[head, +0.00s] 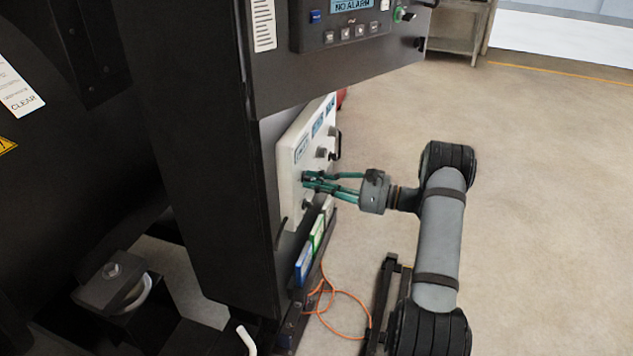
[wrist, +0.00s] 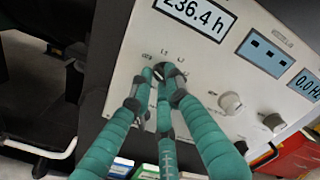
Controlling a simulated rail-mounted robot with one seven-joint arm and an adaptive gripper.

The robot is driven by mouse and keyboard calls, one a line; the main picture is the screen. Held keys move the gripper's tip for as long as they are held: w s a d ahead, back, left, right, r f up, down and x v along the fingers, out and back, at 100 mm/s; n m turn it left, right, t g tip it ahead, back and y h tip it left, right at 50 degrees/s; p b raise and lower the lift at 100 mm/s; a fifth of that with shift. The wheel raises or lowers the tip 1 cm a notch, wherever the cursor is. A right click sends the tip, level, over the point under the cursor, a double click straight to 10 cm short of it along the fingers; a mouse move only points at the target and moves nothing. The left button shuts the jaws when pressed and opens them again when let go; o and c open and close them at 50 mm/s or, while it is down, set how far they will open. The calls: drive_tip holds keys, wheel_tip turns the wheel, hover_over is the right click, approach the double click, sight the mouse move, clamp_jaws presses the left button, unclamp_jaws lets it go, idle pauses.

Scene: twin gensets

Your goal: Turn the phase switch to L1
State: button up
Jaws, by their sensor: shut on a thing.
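The phase switch (wrist: 158,72) is a small dark knob on the white meter panel (head: 287,190), with tiny markings around its upper side. My gripper (head: 309,180) reaches the panel from the right in the head view. Its green fingers are closed around the knob; the wrist view shows the fingertips (wrist: 160,88) meeting on it. The fingers hide most of the knob, so I cannot tell which marking it points to. The panel also fills the upper part of the wrist view (wrist: 200,75).
A dark control cabinet (head: 350,72) overhangs the panel. Coloured binders (head: 305,262) and an orange cable (head: 345,298) are below. Open floor lies right.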

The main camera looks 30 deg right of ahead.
clamp_jaws()
drive_tip(key=m+b, duration=0.1)
drive_tip(key=m, duration=0.3)
drive_tip(key=m+b, duration=0.1)
drive_tip(key=m, duration=0.3)
drive_tip(key=shift+r+m+b, duration=0.2)
drive_tip(key=shift+m+b, duration=0.1)
idle(0.7)
drive_tip(key=o, duration=0.6)
unclamp_jaws()
